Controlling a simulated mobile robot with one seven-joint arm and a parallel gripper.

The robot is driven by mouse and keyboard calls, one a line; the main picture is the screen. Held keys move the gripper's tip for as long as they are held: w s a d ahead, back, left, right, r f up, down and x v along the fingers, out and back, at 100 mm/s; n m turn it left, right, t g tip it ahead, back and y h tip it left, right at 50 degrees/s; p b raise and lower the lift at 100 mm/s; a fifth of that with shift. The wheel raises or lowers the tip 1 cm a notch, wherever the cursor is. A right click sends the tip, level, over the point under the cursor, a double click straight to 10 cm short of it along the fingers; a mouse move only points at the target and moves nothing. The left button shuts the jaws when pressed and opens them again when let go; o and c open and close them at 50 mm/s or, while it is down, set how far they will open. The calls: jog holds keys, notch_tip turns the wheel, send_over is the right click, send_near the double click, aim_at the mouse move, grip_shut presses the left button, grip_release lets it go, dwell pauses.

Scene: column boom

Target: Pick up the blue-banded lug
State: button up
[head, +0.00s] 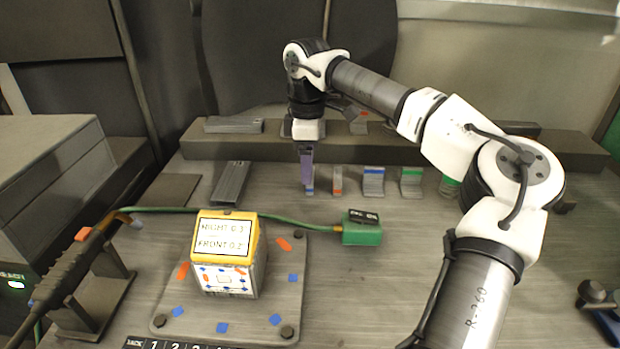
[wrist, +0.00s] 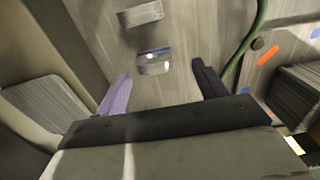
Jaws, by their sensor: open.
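A small grey lug with a blue band (head: 309,191) stands on the bench at the left end of a row, partly hidden by my gripper (head: 307,172), which points down just above it. In the wrist view a blue-banded lug (wrist: 154,66) lies beyond and between the spread fingertips of my gripper (wrist: 162,72), apart from both. My gripper is open and empty. A second, wider lug with a blue band (head: 373,184) stands farther right in the row.
An orange-banded lug (head: 337,182) stands close to the right of my gripper, and a green-banded lug (head: 411,184) farther right. A long raised bar (head: 400,148) runs behind the row. A yellow-topped box (head: 226,265) and green block (head: 361,233) are in front.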

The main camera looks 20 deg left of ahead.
jog(key=f, duration=0.3)
jog(key=f+p, duration=0.1)
jog(key=shift+w+d+f, duration=0.15)
jog(key=shift+w+f, duration=0.2)
jog(key=shift+f, duration=0.05)
jog(key=c, duration=1.3)
jog(key=shift+o, duration=0.2)
jog(key=shift+r, duration=0.15)
notch_tip(320, 180, up, 28)
jog(key=p, duration=0.4)
